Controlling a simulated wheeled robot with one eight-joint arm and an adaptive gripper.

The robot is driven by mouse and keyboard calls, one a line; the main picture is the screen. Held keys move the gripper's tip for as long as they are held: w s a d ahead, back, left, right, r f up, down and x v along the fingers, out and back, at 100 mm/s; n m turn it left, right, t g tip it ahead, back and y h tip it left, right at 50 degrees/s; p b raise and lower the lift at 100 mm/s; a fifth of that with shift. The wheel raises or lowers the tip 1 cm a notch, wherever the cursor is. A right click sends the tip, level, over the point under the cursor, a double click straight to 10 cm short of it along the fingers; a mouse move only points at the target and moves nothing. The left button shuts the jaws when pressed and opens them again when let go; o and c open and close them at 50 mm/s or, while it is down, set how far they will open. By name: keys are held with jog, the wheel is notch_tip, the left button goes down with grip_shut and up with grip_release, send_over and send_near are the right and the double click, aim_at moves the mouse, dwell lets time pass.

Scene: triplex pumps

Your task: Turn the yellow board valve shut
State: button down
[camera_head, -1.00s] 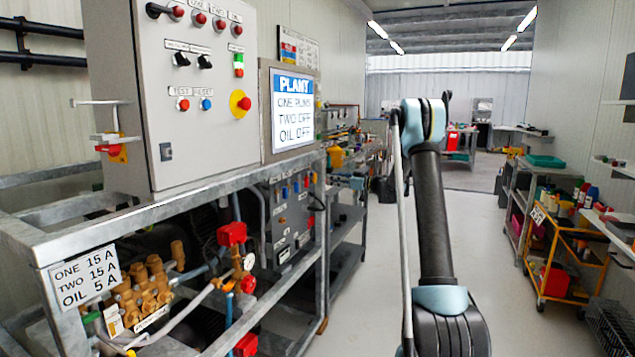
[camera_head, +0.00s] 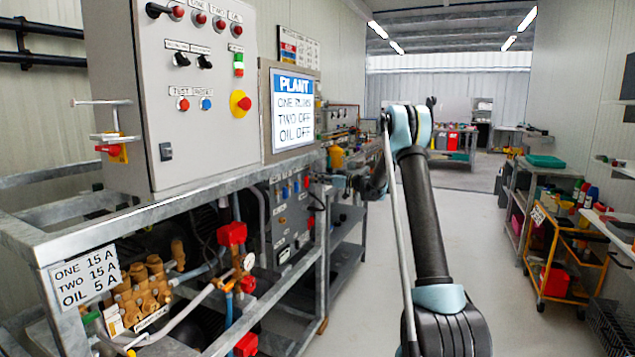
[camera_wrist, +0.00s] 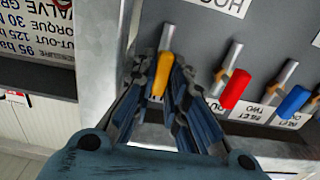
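The yellow board valve's lever (camera_wrist: 162,66) is in the wrist view, standing on a grey panel (camera_wrist: 210,40) and tilted slightly from upright. My gripper (camera_wrist: 164,78) is at the lever, one dark finger on each side of it. The fingers are apart with the lever between them; whether they touch it is hard to tell. The lever's lower end is partly hidden by the fingers. In the head view the board (camera_head: 290,215) is on the frame's right side, and the yellow lever cannot be made out there.
A red lever (camera_wrist: 235,88) and a blue lever (camera_wrist: 294,101) stand close to the right of the yellow one. A metal post (camera_wrist: 103,50) is close on the left. In the head view, the floor aisle is clear, with a yellow trolley (camera_head: 560,250) on the right.

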jog(key=shift+w, duration=0.1)
dwell(0.3)
jog(key=shift+d+m, duration=0.1)
jog(key=shift+m, duration=0.3)
jog(key=shift+w+d+f+m, duration=0.1)
jog(key=shift+w+f+m, duration=0.05)
jog(key=shift+m, duration=4.15)
jog(key=shift+w+d+f+m, duration=0.1)
jog(key=shift+m, duration=4.2)
